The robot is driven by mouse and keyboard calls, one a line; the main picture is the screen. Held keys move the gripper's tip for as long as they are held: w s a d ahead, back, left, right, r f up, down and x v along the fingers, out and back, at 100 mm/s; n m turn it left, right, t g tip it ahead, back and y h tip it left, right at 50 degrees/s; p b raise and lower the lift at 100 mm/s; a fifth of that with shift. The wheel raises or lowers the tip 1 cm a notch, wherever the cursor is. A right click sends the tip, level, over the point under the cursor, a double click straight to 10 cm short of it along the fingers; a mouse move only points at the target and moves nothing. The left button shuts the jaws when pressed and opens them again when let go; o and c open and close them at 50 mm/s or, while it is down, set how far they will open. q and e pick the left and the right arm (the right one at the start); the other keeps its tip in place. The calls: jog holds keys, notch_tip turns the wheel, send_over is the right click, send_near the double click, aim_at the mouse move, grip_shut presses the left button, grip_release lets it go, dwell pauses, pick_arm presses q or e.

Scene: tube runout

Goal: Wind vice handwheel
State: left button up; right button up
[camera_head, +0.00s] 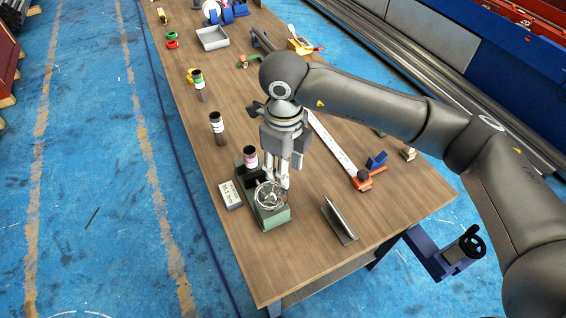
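A green vice-like block (268,221) with a spoked silver handwheel (263,201) on it stands near the table's front left. A dark tube (250,151) with a pink-and-white band stands upright at its back end. My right gripper (283,181) points down with its fingertips at the far right side of the silver handwheel. Whether it touches or grips the rim cannot be told. A blue vice-like fixture (428,254) with a black handwheel (474,241) sticks out from the table's right edge, well away from the gripper. My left gripper is not in view.
A grey-white block (230,195) lies left of the green block. Two more dark tubes (216,122) stand behind it on the wooden table (298,245). A grey angled plate (340,221) and a long ruler-like bar (333,145) lie to the right.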

aim_at(284, 190)
notch_tip(284, 190, down, 9)
jog(key=b, duration=0.3)
jog(key=shift+b, duration=0.6)
grip_shut()
